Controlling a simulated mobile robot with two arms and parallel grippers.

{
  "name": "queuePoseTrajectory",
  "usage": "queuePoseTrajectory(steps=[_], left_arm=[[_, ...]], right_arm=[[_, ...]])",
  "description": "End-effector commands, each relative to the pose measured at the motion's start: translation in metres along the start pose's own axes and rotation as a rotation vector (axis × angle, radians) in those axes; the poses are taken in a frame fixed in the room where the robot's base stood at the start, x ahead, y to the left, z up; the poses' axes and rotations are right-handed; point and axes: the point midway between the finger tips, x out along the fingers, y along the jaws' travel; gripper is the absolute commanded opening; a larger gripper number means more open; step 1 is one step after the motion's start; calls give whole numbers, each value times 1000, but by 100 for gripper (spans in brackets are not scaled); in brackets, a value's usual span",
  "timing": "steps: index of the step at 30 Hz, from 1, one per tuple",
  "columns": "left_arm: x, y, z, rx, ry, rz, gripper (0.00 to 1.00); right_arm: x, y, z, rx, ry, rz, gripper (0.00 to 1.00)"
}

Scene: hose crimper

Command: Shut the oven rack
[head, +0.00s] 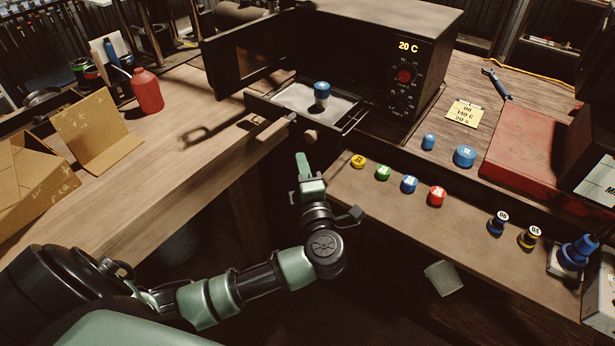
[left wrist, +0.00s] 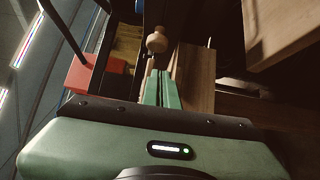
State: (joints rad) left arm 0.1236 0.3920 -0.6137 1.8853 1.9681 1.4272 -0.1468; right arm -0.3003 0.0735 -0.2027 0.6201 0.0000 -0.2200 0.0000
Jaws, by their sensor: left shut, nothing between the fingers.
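The oven (head: 400,40) stands on the bench with its dark door (head: 250,55) swung open to the left and its display reading 20 C. The oven rack (head: 350,118) is slid out of the opening. It carries a pale sheet (head: 300,100) with a blue-topped fitting (head: 322,92) standing on it. A round wooden knob (head: 311,136) shows at the rack's front. My left gripper (head: 304,158) is shut and empty just in front of and below the knob. In the left wrist view, its green fingers (left wrist: 161,78) are together, with the knob (left wrist: 156,42) just beyond the tips. Contact is unclear.
A red bottle (head: 147,90) and cardboard pieces (head: 95,130) are on the left bench. Several coloured caps, among them a yellow one (head: 358,161), line the front shelf. A red machine base (head: 525,145) and an adjustable wrench (head: 497,84) lie on the right.

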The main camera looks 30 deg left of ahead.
Motion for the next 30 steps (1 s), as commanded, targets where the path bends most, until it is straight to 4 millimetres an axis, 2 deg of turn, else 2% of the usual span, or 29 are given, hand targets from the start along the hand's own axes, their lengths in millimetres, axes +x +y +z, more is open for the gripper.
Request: queuePoseTrajectory(steps=[3,8,23,30], left_arm=[[16,3,13,0,0,2,0],[27,1,25,0,-1,1,0],[31,-1,29,0,-1,-1,0],[44,-3,44,-2,1,-2,0]], right_arm=[[-7,5,0,-2,-1,5,36],[-10,6,0,-1,-1,7,36],[-10,8,0,1,-2,10,36],[-4,8,1,1,-2,10,36]])
